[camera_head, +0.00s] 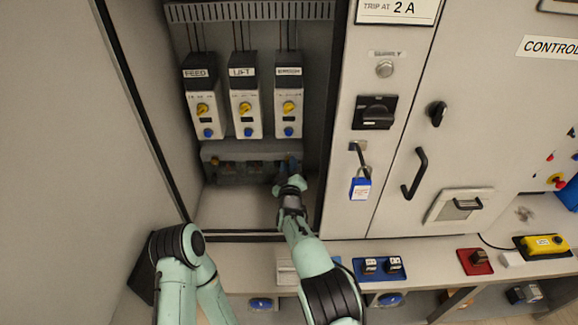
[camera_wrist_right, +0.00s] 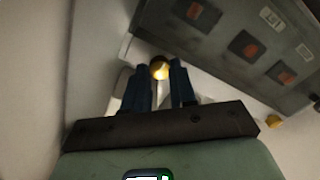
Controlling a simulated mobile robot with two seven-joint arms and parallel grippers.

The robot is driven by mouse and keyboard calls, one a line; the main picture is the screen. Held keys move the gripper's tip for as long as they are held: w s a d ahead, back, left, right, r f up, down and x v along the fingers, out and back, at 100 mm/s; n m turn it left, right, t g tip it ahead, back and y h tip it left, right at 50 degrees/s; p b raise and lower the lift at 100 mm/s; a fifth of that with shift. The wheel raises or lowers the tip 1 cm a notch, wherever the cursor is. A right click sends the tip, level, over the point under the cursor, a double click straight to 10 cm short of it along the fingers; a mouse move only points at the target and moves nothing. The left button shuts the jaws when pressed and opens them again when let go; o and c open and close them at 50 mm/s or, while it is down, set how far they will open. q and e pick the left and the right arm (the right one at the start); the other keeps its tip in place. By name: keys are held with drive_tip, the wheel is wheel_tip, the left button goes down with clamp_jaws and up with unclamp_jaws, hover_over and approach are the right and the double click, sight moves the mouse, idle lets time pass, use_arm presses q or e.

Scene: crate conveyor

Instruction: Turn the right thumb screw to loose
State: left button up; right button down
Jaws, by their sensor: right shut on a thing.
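The right thumb screw (camera_wrist_right: 160,69) is a small gold knob in the right wrist view, between the fingertips of my right gripper (camera_wrist_right: 160,76). The gripper is shut on it. In the head view my right gripper (camera_head: 293,170) reaches to the right end of the grey terminal cover (camera_head: 238,150) and hides that screw. The left thumb screw (camera_head: 214,162) is brass-coloured, at the cover's left end; a gold knob also shows in the right wrist view (camera_wrist_right: 273,121). Whether the right screw is tight or loose cannot be told. My left gripper is out of view.
Three devices, FEED (camera_head: 205,98), LIFT (camera_head: 244,98) and one more (camera_head: 288,98), hang above the cover. The cabinet's right edge (camera_head: 330,130) stands close beside my right arm. A blue padlock (camera_head: 360,188) hangs on the panel. A shelf with trays (camera_head: 378,268) runs below.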

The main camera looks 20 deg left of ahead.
idle(0.5)
drive_tip(key=c, duration=0.9)
unclamp_jaws()
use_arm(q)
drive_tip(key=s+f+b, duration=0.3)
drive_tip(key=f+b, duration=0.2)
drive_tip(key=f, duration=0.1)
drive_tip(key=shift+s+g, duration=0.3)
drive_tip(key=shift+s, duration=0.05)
use_arm(e)
drive_tip(key=v, duration=1.3)
drive_tip(key=shift+s+d, duration=0.1)
drive_tip(key=shift+s, duration=0.05)
